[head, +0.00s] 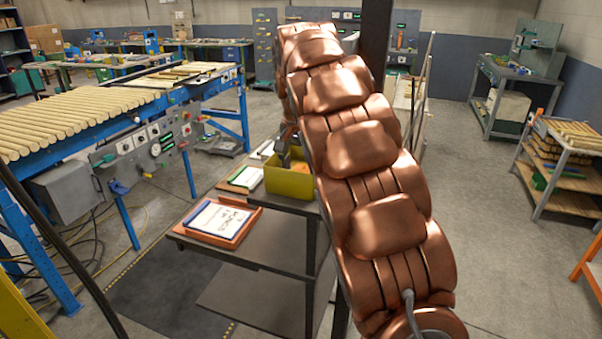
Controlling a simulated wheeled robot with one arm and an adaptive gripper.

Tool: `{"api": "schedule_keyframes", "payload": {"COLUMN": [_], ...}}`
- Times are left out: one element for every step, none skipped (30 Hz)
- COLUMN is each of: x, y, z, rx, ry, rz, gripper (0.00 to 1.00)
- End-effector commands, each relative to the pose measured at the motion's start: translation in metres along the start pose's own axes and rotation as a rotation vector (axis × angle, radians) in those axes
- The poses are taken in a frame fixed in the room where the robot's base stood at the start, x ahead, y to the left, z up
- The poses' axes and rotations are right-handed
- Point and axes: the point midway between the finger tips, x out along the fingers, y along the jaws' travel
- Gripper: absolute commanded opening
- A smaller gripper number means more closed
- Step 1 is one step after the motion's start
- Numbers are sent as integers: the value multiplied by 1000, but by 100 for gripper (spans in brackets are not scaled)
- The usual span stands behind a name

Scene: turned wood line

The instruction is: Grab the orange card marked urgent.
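A yellow bin (290,184) stands on a dark table, and a small orange piece (314,187) shows inside it. It may be the orange card, but it is too small to read any mark. My gripper (284,160) is at the bin, its dark fingers pointing down at the bin's left part. My copper-coloured arm covers part of the gripper and the bin's right side. I cannot tell whether the fingers are open or shut, or whether they touch anything.
An orange tray (246,232) with a white lettered sheet (216,219) lies on the lower dark shelf (262,252). A green-edged tray (238,186) lies left of the bin. A blue conveyor (75,148) with wooden rods runs along the left. Open floor (490,215) lies to the right.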

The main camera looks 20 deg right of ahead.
Motion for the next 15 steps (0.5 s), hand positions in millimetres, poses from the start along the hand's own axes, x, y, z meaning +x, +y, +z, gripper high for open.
{"api": "schedule_keyframes", "payload": {"x": [0, 0, 0, 0, 0, 0, 0, 0, 0, 0, 0, 0, 0, 0, 0], "y": [0, 0, 0, 0, 0, 0, 0, 0, 0, 0, 0, 0, 0, 0, 0], "z": [0, 0, 0, 0, 0, 0, 0, 0, 0, 0, 0, 0, 0, 0, 0], "rx": [0, 0, 0, 0, 0, 0, 0, 0, 0, 0, 0, 0, 0, 0, 0], "ry": [0, 0, 0, 0, 0, 0, 0, 0, 0, 0, 0, 0, 0, 0, 0], "rz": [0, 0, 0, 0, 0, 0, 0, 0, 0, 0, 0, 0, 0, 0, 0], "gripper": [65, 65, 62, 59, 56, 52, 49, 46, 42, 39, 35, 31, 29, 29, 29]}}
